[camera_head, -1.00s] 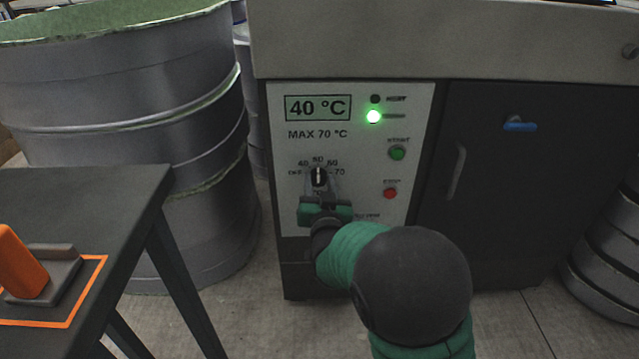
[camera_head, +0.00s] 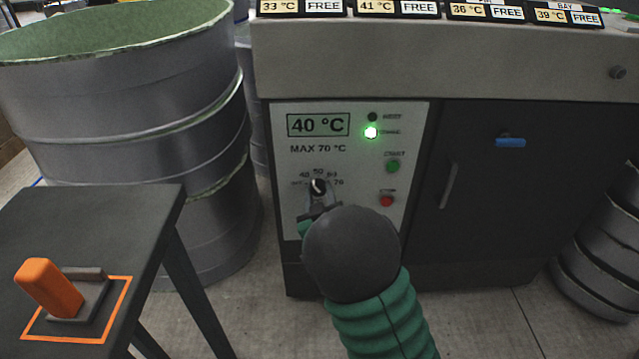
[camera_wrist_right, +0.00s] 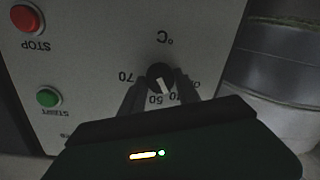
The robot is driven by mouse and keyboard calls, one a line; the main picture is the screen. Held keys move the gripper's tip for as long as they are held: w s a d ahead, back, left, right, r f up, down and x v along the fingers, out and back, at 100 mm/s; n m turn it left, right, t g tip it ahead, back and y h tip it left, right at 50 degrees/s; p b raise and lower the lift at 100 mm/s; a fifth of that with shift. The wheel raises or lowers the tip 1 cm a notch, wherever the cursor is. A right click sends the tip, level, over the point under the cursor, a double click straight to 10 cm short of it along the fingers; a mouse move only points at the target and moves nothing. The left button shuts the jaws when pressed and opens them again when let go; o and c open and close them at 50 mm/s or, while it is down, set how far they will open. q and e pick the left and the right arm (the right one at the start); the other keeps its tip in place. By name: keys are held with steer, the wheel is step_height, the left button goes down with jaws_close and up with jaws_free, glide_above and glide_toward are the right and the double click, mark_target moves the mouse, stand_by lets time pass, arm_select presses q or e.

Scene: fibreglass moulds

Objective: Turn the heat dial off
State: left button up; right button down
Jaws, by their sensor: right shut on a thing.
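The heat dial (camera_head: 318,186) is a small black knob with a white pointer on the light control panel (camera_head: 350,222), with marks from OFF through 40, 50 and 60 to 70 around it. Its pointer is tilted a little left of upright in the head view. The display (camera_head: 318,125) above reads 40 °C. My right gripper (camera_head: 318,198) is shut on the dial, mostly hidden behind my own arm. The right wrist view also shows the dial (camera_wrist_right: 160,77) between the two dark fingers (camera_wrist_right: 160,92). My left gripper is not in view.
A green START button (camera_head: 393,166) and red STOP button (camera_head: 387,201) sit right of the dial, below a lit green lamp (camera_head: 371,132). A dark table (camera_head: 120,215) with an orange handle (camera_head: 48,288) is front left. Large metal drums (camera_head: 130,110) stand behind it.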

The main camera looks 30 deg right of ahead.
steer(key=n+p, duration=0.6)
steer(key=shift+w+a+r+g+p, duration=0.1)
steer(key=shift+a+r+g+p, duration=0.1)
steer(key=shift+r+g+p, duration=0.15)
steer(key=shift+f+n+p, duration=0.2)
steer(key=shift+n+p, duration=0.55)
steer(key=shift+f+n+p, duration=0.15)
steer(key=shift+n+p, duration=0.6)
steer(key=shift+h, duration=0.3)
steer(key=shift+f, duration=0.1)
steer(key=c, duration=0.9)
jaws_free()
steer(key=shift+w, duration=0.1)
